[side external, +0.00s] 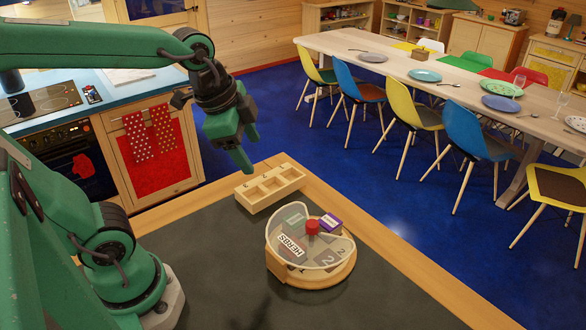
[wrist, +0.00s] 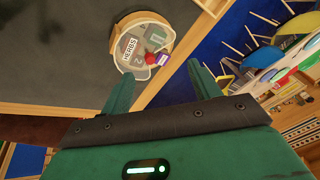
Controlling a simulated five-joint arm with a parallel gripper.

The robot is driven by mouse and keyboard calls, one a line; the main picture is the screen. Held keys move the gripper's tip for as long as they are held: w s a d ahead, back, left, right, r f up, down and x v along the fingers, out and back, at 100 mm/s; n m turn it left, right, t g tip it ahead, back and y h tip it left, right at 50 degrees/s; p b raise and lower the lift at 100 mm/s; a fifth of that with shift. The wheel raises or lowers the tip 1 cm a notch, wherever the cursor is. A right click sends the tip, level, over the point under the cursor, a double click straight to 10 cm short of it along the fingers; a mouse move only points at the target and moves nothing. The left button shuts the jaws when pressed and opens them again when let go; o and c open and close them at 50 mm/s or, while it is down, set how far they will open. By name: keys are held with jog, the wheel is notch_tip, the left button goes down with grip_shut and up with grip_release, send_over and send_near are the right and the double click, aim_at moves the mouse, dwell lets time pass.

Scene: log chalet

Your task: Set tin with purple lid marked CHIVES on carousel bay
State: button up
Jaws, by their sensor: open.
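The tin with a purple lid (side external: 331,222) is at the back right of the round wooden carousel (side external: 312,279), beside its red knob (side external: 312,227). The purple lid also shows in the wrist view (wrist: 162,58). Its white label is too small to read, and its lower part is hidden. I cannot tell exactly how it sits in its bay. The carousel has a clear rim, a HERBS label and grey bays, some marked 2. My gripper (side external: 246,166) is open and empty, in the air behind and left of the carousel, apart from the tin.
A wooden rack with three compartments (side external: 270,188) stands behind the carousel, below my gripper. Both are on a dark worktop (side external: 225,275) with a wooden edge. The worktop is clear in front. A dining table with chairs, a stove and counter stand beyond.

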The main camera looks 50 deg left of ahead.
jog(key=s+n, duration=0.1)
jog(key=n, duration=0.2)
jog(key=s+a+n+t, duration=0.1)
jog(key=s+n, duration=0.1)
jog(key=n, duration=0.1)
jog(key=s+f+n, duration=0.1)
jog(key=s+n, duration=0.1)
jog(key=shift+a+n, duration=0.2)
jog(key=shift+n, duration=0.2)
